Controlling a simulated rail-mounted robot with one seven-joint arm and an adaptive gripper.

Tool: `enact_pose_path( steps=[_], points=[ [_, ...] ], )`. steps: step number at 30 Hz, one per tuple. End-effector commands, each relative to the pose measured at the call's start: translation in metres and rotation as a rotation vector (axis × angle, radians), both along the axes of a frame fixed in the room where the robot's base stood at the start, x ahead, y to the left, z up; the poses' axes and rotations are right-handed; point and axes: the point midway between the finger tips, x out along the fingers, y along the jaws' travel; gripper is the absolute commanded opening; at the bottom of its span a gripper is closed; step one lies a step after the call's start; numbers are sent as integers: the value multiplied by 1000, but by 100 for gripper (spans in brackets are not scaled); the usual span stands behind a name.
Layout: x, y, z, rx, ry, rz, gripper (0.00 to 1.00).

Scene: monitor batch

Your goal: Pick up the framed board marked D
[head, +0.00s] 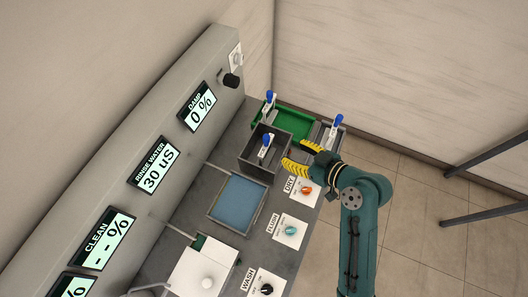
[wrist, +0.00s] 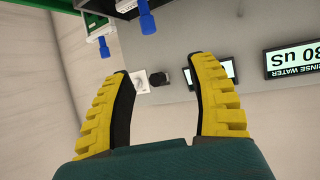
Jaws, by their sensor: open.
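Several blue-topped handles stand at the far end of the bench in the head view. One handle (head: 268,100) is at the green tray, one (head: 265,146) is in the dark grey box, and one (head: 336,124) is at the right edge. The letters on them are too small to read, so I cannot tell which belongs to board D. My gripper (head: 293,153) is open and empty, its yellow fingers just right of the grey box. In the wrist view my gripper (wrist: 161,67) has two blue handles (wrist: 147,22) (wrist: 104,49) beyond its fingers, near the top edge.
The green tray (head: 299,124) lies behind the dark grey box (head: 252,167). A blue-filled basin (head: 238,203) and a white lidded unit (head: 203,272) stand nearer. Knobs line the front edge. A tall panel with displays (head: 155,165) bounds the left. Open floor lies right.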

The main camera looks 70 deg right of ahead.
Motion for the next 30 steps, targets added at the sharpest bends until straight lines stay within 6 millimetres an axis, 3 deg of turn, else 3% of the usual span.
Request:
enact_pose_path(
  steps=[1, 4, 15, 30],
  points=[
    [-11, -5, -11, 6, 2, -32, 58],
    [-11, -13, -12, 5, 1, -48, 58],
    [57, -43, -51, 3, 2, -44, 58],
    [112, -68, -86, 3, 2, -47, 58]
  ],
)
